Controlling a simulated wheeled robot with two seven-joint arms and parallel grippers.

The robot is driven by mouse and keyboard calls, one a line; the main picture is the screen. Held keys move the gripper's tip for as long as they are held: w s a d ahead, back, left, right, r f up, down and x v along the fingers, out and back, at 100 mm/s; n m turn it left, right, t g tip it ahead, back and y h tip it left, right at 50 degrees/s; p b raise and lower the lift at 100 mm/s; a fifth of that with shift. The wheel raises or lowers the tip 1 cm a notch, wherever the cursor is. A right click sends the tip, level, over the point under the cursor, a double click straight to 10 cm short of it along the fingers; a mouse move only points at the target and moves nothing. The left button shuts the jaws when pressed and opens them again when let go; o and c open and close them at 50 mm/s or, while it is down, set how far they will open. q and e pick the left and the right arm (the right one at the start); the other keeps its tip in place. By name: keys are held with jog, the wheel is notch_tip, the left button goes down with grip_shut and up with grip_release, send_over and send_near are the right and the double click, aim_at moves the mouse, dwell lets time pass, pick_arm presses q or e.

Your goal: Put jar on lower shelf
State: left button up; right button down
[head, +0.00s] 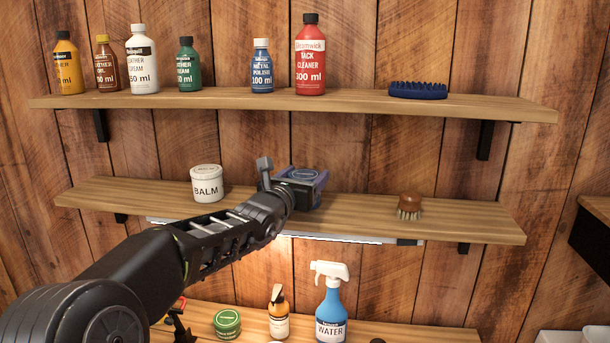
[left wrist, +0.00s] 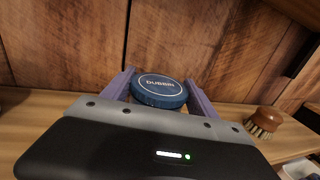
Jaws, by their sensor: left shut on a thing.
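A jar with a dark blue lid marked DUBBIN (left wrist: 158,90) sits between the two purple fingers of my left gripper (left wrist: 160,88), which is shut on it. In the head view the jar's lid (head: 303,174) shows among the fingers of my left gripper (head: 305,184), over the middle of the lower shelf (head: 360,217). My gripper hides the jar's body and base, so I cannot tell whether it touches the board. My right gripper is not in view.
On the lower shelf a white balm jar (head: 206,184) stands to the left and a wooden brush (head: 409,206) to the right. The upper shelf (head: 345,101) above holds several bottles and a blue brush (head: 418,90). A spray bottle (head: 331,302) and green jar (head: 227,323) stand below.

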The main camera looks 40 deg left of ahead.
pick_arm(q)
jog(key=shift+r, duration=0.15)
jog(key=shift+f+b, duration=0.2)
jog(key=shift+b, duration=0.1)
jog(key=o, duration=1.7)
jog(key=shift+r, duration=0.1)
jog(key=shift+r+p, duration=0.2)
jog(key=shift+p, duration=0.25)
jog(key=b+v, duration=0.1)
jog(key=v, duration=0.2)
jog(key=shift+s+d+f+b, duration=0.1)
jog(key=shift+s+f+b, duration=0.1)
jog(key=shift+s+b, duration=0.15)
jog(key=v, duration=0.8)
jog(key=shift+s+d+r, duration=0.1)
jog(key=shift+s, duration=0.1)
